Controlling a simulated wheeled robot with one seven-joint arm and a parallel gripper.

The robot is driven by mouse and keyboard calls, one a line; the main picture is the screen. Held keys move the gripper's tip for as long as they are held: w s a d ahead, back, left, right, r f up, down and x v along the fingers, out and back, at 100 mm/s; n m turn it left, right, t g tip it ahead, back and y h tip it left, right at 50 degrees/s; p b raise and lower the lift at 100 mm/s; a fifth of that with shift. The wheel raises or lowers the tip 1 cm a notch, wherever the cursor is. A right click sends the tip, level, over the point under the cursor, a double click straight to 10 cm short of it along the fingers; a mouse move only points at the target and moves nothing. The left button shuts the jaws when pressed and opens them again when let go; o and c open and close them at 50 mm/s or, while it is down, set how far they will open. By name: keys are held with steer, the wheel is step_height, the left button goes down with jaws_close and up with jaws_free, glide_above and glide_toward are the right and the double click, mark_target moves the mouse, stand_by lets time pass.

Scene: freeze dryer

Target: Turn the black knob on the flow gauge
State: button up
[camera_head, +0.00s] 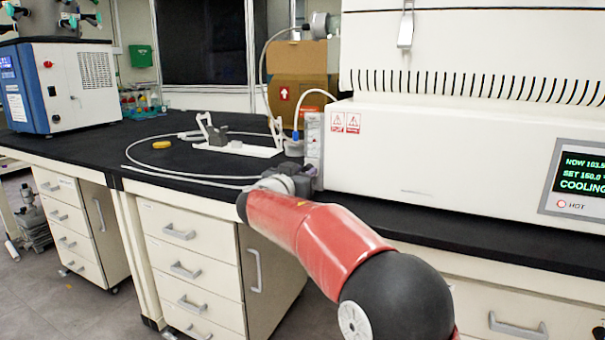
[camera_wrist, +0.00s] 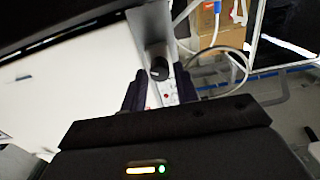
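The flow gauge (camera_head: 313,138) is a narrow pale upright panel beside the large white machine in the head view. In the wrist view the gauge's pale panel (camera_wrist: 165,92) runs between my fingers. The black knob (camera_wrist: 158,68) sticks out from it, just beyond the fingertips and roughly centred between them. My gripper (camera_wrist: 160,82) is open, one dark finger on each side, with a gap to the knob. In the head view the knob is hidden and my gripper is mostly hidden behind my wrist, which is at the gauge's lower part.
The white machine (camera_head: 440,150) fills the right side, close to my arm. A clear tube (camera_head: 190,180) loops over the black bench top (camera_head: 90,152). A white stand (camera_head: 238,148), a yellow object (camera_head: 161,145) and a cardboard box (camera_head: 290,80) are nearby.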

jaws_close()
